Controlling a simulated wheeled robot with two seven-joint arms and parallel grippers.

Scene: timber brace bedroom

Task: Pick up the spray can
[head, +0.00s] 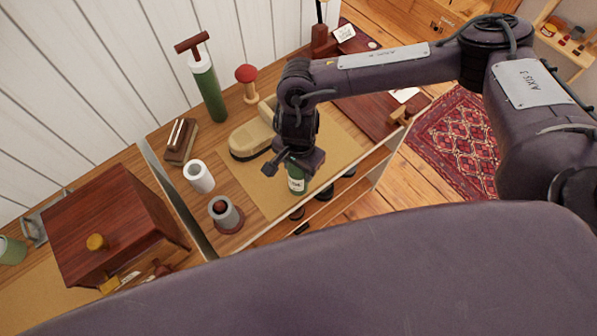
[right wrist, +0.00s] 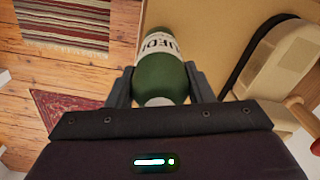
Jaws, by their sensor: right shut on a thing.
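The spray can (head: 296,180) is green with a white label and stands near the front edge of the tan mat on the wooden shelf top. In the right wrist view the can (right wrist: 161,72) lies between the two dark fingers. My right gripper (head: 294,163) comes down over it from above and is shut on it. The gripper hides the can's upper part in the head view. In the right wrist view the fingers of the right gripper (right wrist: 160,88) touch both sides of the can. I cannot tell whether the can is clear of the mat. My left gripper is not in view.
A dark wooden box (head: 110,225) is at far left.

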